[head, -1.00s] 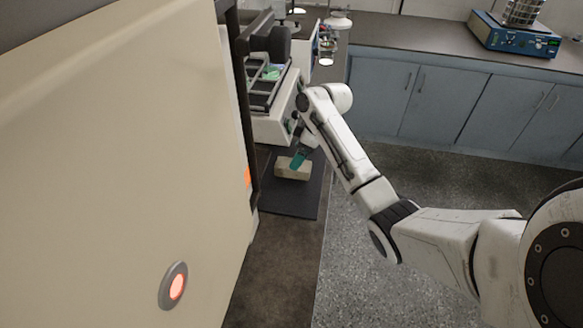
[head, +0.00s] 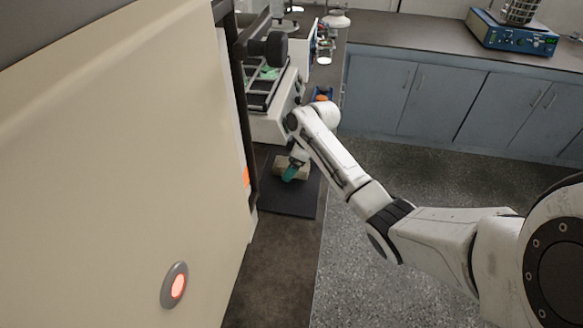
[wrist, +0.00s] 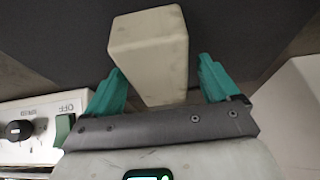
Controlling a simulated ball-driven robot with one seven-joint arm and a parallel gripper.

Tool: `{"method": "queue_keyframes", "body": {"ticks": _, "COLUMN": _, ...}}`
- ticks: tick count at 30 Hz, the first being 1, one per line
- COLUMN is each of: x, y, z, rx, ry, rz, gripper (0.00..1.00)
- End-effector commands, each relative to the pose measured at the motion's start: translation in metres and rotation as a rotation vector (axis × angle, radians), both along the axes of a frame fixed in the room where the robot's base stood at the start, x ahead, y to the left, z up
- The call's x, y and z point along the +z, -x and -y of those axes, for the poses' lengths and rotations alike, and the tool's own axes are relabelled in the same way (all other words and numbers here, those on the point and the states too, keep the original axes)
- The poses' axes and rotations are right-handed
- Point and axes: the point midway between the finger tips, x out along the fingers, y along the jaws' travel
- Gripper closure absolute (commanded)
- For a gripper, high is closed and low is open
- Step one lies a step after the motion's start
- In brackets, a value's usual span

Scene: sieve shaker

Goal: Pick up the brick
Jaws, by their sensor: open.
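The brick (head: 281,164) is a pale beige block lying on a dark mat (head: 290,203) on the bench at the left. In the wrist view the brick (wrist: 150,50) extends between the two green fingers of my gripper (wrist: 160,85). The fingers are open, one on each side of it, with a gap showing at each side. In the head view my gripper (head: 291,172) is right at the brick, its green fingers hiding part of it.
A white machine (head: 275,125) with a dark frame stands just behind the mat; its OFF-labelled panel (wrist: 40,125) shows at lower left in the wrist view. A large cream cabinet (head: 120,170) fills the left. The bench in front of the mat is clear. A blue sieve shaker (head: 513,35) stands far right.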

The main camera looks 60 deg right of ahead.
Motion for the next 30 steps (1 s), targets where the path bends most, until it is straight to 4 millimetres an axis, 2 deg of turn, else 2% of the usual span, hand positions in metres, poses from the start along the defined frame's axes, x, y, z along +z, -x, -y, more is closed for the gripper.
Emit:
{"method": "queue_keyframes", "body": {"ticks": 16, "x": -0.0040, "y": 0.0000, "z": -0.0002, "rx": 0.000, "ry": 0.000, "rz": 0.000, "gripper": 0.12}}
{"method": "queue_keyframes", "body": {"ticks": 30, "x": -0.0039, "y": 0.0001, "z": -0.0002, "rx": 0.000, "ry": 0.000, "rz": 0.000, "gripper": 0.57}}
